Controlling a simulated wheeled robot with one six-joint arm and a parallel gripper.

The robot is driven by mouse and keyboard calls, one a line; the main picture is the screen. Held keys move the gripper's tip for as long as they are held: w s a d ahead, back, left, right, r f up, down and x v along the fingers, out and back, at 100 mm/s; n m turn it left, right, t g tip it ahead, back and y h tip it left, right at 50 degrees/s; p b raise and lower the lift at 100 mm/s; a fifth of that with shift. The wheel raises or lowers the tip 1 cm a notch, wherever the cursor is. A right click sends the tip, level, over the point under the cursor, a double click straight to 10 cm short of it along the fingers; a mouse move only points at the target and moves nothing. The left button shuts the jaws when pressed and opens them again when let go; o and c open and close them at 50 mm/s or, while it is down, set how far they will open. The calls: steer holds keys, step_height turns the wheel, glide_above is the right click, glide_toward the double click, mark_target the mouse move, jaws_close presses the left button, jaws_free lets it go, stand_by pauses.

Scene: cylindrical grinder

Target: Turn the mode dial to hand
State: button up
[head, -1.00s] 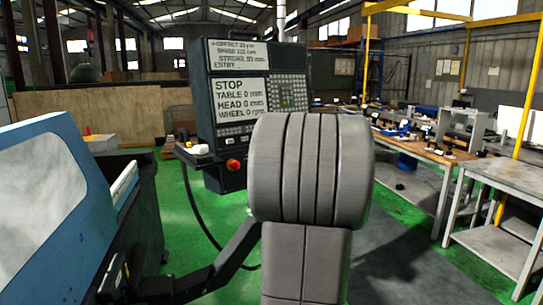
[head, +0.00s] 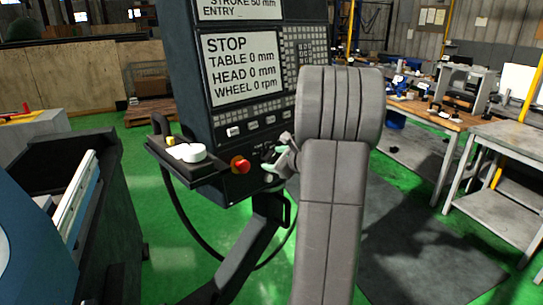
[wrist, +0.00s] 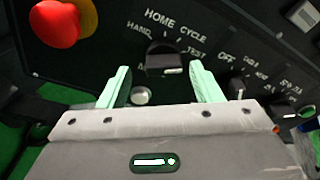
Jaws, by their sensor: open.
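The mode dial (wrist: 167,58) is a black knob on the dark panel in the wrist view, with a small white mark on its lower edge. Labels around it read HAND at upper left, HOME above, CYCLE at upper right and TEST at right. I cannot tell for sure which label it points to. My gripper (wrist: 163,78) is open, its two pale green fingers on either side just below the dial, with nothing between them gripped. In the head view my gripper (head: 272,168) is at the lower part of the control panel (head: 216,120); the dial is not clear there.
A red emergency button (wrist: 62,22) is left of the dial, also seen in the head view (head: 240,164). A silver round button (wrist: 140,96) is by the left finger. Another knob with OFF sits to the right. A small shelf (head: 183,160) juts out left of the panel.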

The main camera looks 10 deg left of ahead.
steer(key=shift+x, duration=1.1)
steer(key=shift+w+r, duration=0.1)
steer(key=shift+w, duration=0.1)
steer(key=c, duration=1)
